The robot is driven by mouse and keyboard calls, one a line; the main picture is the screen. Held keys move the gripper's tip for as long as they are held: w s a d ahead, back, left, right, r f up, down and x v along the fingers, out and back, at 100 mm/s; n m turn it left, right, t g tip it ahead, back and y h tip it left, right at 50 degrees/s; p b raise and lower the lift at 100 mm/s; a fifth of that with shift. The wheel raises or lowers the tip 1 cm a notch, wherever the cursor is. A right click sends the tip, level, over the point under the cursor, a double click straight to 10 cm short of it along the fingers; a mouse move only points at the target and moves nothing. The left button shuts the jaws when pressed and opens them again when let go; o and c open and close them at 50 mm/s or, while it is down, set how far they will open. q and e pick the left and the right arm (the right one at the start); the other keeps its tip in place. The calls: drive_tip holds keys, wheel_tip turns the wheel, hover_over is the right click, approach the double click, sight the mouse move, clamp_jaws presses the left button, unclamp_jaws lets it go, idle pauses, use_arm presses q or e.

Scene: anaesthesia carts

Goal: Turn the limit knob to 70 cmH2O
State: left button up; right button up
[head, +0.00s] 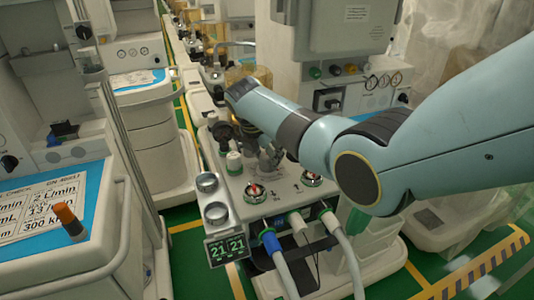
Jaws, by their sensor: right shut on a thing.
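My right arm comes in from the right over the anaesthesia cart (286,203). My right gripper (268,160) is low over the cart's top panel, mostly behind my own arm link. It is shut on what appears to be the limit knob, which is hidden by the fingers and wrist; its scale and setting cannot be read. My left gripper is not in view.
A white post with a green band (234,162) and a dark knob (222,132) stand left of the gripper. A small display (225,249) reads 21 and 21. Hoses (283,270) hang at the front. Another cart (50,235) stands left, across the green floor.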

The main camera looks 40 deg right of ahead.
drive_tip(key=m+g, duration=0.1)
drive_tip(key=m, duration=0.1)
drive_tip(key=shift+m+h, duration=0.3)
drive_tip(key=shift+m, duration=0.1)
drive_tip(key=o, duration=1.2)
drive_tip(key=v, duration=1.2)
drive_tip(key=shift+w, duration=0.1)
